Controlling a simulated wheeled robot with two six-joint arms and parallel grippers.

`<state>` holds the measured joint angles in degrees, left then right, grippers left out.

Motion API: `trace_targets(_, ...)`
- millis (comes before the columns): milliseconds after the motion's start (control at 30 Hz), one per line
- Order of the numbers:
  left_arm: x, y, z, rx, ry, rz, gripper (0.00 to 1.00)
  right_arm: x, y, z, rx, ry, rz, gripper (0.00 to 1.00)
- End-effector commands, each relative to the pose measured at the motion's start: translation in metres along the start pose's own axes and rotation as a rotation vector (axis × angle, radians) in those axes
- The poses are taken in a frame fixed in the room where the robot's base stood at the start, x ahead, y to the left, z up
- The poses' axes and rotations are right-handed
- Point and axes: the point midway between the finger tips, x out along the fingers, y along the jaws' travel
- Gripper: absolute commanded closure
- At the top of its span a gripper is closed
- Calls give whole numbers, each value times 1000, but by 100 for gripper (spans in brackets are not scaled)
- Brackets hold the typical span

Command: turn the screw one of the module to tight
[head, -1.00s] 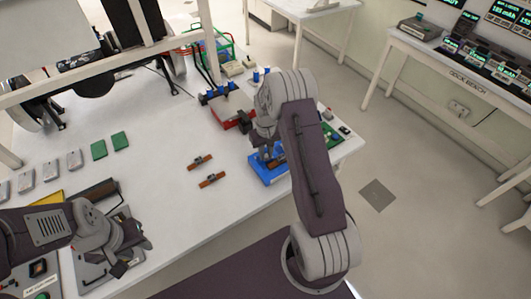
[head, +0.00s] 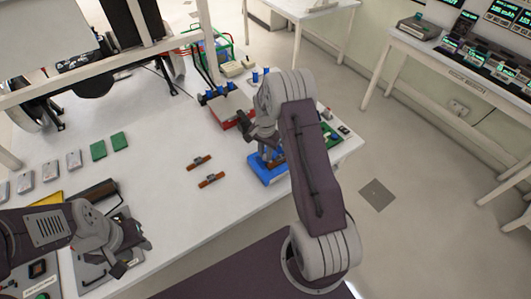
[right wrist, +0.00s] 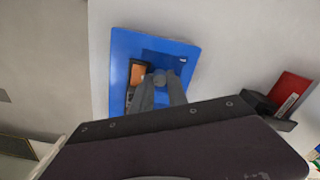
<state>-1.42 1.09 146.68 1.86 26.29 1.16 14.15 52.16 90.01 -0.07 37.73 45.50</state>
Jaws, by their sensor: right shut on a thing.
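The module (right wrist: 138,75), with an orange block and a dark part, sits on a blue base (head: 258,168) near the table's right edge. The blue base fills the middle of the right wrist view (right wrist: 117,50). My right gripper (head: 268,154) points down over it. In the right wrist view its fingers (right wrist: 160,82) are shut on a small grey round screw head (right wrist: 160,76), mostly hidden between the fingertips. I cannot tell how tight the screw is. My left gripper (head: 128,260) is low over the table's front left; its opening is unclear.
Two small brown-orange parts (head: 199,162) lie mid-table. A red tray (head: 226,115) stands behind the blue base. Green (head: 119,141) and grey blocks (head: 73,159) lie in a row at left. A green board (head: 331,132) is right of my right arm.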

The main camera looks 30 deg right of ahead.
Motion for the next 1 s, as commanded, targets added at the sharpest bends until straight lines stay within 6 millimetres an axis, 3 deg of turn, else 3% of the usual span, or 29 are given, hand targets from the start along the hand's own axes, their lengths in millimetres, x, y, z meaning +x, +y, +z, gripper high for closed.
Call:
trace_targets(500, 0, 0, 0, 0, 0, 0, 64, 2, 1, 3, 362, -7, 6, 100)
trace_targets(1000, 0, 0, 0, 0, 0, 0, 64, 2, 1, 3, 454, -7, 7, 100)
